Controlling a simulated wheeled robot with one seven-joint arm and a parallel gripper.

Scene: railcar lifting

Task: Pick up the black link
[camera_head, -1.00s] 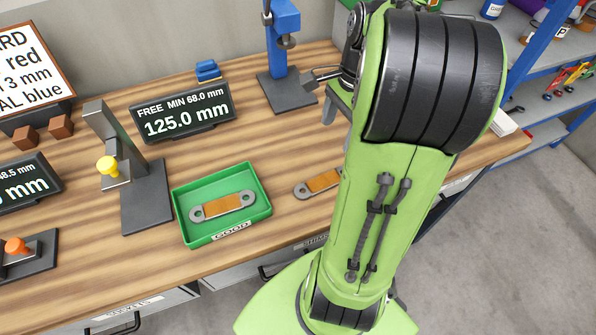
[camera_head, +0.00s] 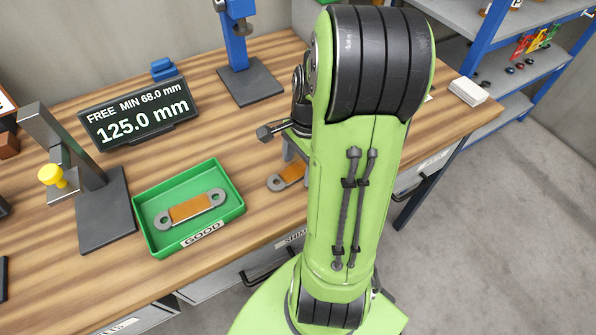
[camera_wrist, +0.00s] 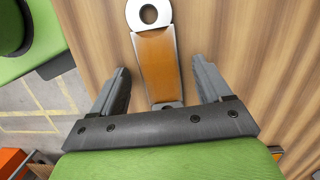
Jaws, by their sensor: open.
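A link with grey eye ends and an orange middle lies on the wooden bench (camera_head: 272,184); in the wrist view its orange bar (camera_wrist: 157,65) runs between my fingers. My gripper (camera_wrist: 160,75) is open, with one finger on each side of this link and gaps on both sides. Its near eye is partly hidden by the gripper body. In the head view my arm hides most of the gripper and the link's right end. A second grey and orange link (camera_head: 190,208) lies in the green tray (camera_head: 151,239) labelled GOOD. I see no clearly black link.
A display reading 125.0 mm (camera_head: 140,113) stands behind the tray. A blue press (camera_head: 236,40) stands at the back, and a grey fixture with a yellow knob (camera_head: 108,215) at left. White cards (camera_head: 468,91) lie at the bench's right end. Bare wood surrounds the link.

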